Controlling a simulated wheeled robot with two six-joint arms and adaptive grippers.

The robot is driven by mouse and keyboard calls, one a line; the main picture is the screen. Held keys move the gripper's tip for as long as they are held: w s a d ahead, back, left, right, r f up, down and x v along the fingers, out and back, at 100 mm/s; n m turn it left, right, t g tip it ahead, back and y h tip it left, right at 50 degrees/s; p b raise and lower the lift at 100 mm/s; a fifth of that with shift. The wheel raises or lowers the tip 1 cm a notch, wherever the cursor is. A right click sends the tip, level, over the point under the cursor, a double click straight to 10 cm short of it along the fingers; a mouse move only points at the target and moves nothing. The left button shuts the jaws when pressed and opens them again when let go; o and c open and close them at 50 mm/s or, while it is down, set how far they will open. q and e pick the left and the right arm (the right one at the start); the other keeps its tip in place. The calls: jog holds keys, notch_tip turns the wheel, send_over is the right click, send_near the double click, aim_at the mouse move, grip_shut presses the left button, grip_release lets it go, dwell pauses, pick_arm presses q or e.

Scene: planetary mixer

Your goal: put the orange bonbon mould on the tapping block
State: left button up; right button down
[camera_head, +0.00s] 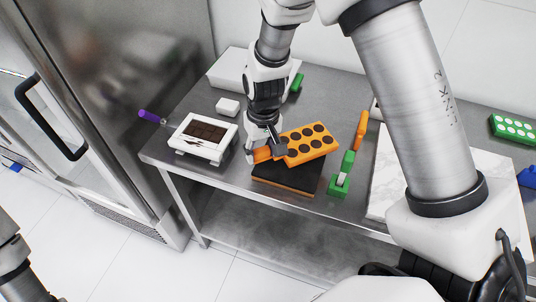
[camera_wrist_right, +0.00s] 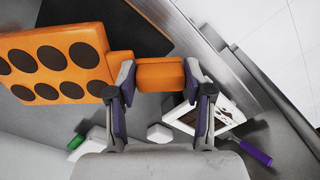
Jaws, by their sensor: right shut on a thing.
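The orange bonbon mould (camera_head: 311,137) has rows of dark round cavities and a tab at its left end. My right gripper (camera_head: 264,150) is shut on that tab; in the right wrist view the fingers (camera_wrist_right: 160,88) sit on either side of it, and the mould body (camera_wrist_right: 62,55) extends left. The tapping block (camera_head: 288,181), with a black top and orange-brown side, lies under and in front of the mould. Its dark top also shows in the wrist view (camera_wrist_right: 90,13). I cannot tell whether mould and block touch. My left gripper is out of view.
A white-framed tray with chocolate (camera_head: 204,134) stands left of the block, near a purple-handled tool (camera_head: 150,116). A green object (camera_head: 341,178) stands close to the block's right. A marble slab (camera_head: 388,180) lies farther right. The table's front edge is close to the block.

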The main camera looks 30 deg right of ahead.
aim_at(262, 159)
jog(key=f, duration=0.5)
jog(key=shift+w+d, duration=0.3)
jog(key=shift+w, duration=0.05)
jog(key=shift+s+a+r, duration=0.1)
jog(key=shift+s+a, duration=0.05)
jog(key=shift+f, duration=0.2)
jog(key=shift+c, duration=2.2)
grip_release()
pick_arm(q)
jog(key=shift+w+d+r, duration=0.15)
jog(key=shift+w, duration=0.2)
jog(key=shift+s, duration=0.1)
pick_arm(e)
jog(key=shift+r, duration=0.15)
jog(key=shift+r, duration=0.25)
jog(key=r, duration=0.7)
jog(key=r+b, duration=0.1)
jog(key=r, duration=0.3)
jog(key=shift+d+r, duration=0.3)
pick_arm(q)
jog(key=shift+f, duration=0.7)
